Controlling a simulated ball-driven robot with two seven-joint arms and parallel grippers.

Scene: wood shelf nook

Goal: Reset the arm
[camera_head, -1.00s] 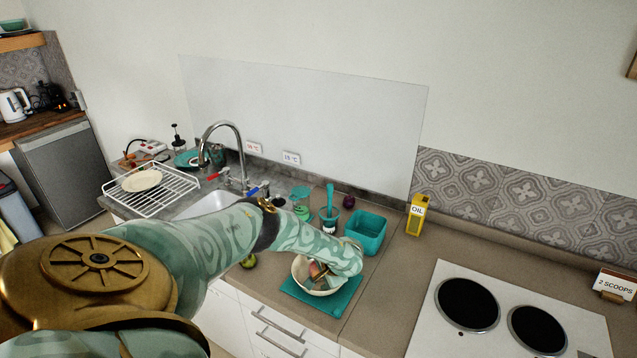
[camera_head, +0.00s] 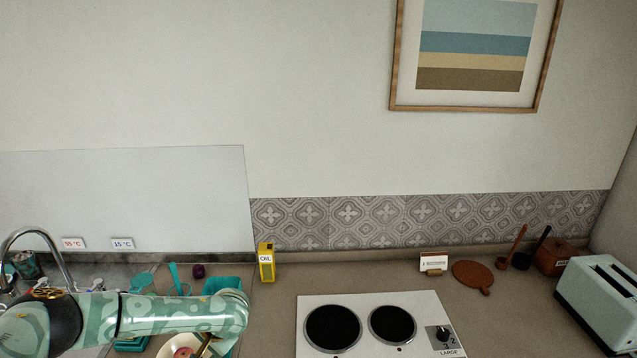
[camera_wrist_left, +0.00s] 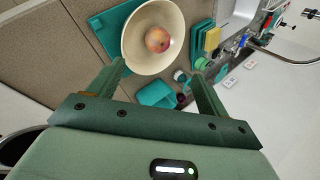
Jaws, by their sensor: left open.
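My left arm (camera_head: 165,315) comes in from the left, low over the counter, in the head view. Its hand end is by a cream bowl (camera_head: 165,350) at the bottom edge, and the fingers are only partly seen there. In the left wrist view my left gripper (camera_wrist_left: 158,70) is open, with its two fingers apart and nothing between them. The cream bowl (camera_wrist_left: 136,34) lies beyond the fingertips with a reddish-yellow round fruit (camera_wrist_left: 158,39) in it. My right gripper is not in view.
A teal bin (camera_head: 222,285) and a yellow oil carton (camera_head: 267,262) stand behind the hand. A white hob (camera_head: 380,300) with two black plates, a small sign (camera_head: 433,263) and a toaster (camera_head: 600,297) are to the right. The tap (camera_head: 45,245) is at far left.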

